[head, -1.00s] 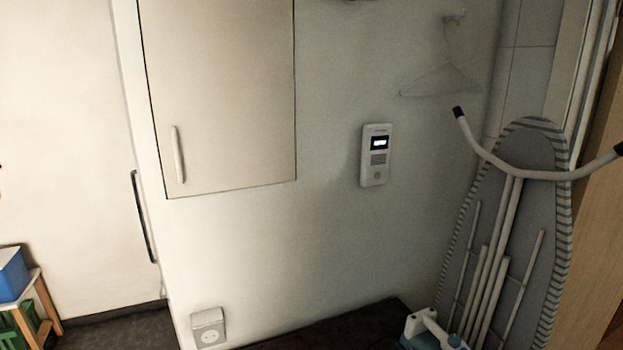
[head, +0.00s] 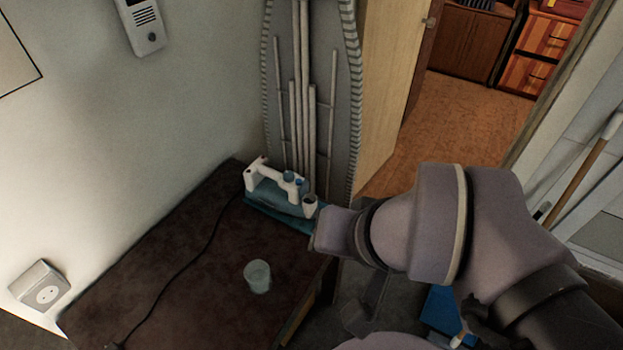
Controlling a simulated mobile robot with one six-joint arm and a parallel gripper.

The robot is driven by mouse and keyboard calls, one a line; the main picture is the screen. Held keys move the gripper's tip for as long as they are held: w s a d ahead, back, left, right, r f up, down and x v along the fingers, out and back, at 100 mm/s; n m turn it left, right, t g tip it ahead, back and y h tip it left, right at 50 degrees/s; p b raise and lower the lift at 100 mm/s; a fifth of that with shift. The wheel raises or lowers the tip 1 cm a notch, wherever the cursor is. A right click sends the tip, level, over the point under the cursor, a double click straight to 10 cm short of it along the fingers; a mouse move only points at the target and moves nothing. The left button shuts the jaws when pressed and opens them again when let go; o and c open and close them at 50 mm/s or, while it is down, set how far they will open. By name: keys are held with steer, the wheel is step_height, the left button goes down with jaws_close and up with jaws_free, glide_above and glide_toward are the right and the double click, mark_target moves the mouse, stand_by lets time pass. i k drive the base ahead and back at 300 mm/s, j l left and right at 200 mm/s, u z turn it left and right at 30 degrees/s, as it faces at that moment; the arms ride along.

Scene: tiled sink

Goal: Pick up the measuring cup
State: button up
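A small pale, translucent cup (head: 257,277), which looks like the measuring cup, stands upright on a dark brown tabletop (head: 185,275) in the head view. It is near the table's right side, with clear space around it. My grey arm reaches in from the lower right, and its forward end is above and to the right of the cup, apart from it in the picture. I cannot make out any gripper fingers.
A white and teal iron (head: 283,188) sits at the table's back corner, its dark cord running along the tabletop. An ironing board (head: 348,110) leans behind it. A wall socket (head: 42,288) is at the left. The tabletop left of the cup is mostly clear.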

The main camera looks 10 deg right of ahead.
mark_target(262, 287)
steer(key=k+j+z, duration=0.1)
steer(key=j+z, duration=0.2)
steer(key=z, duration=0.15)
steer(key=k+j+z, duration=0.15)
steer(key=z, duration=0.3)
steer(key=k+j+z, duration=0.25)
steer(key=z, duration=0.2)
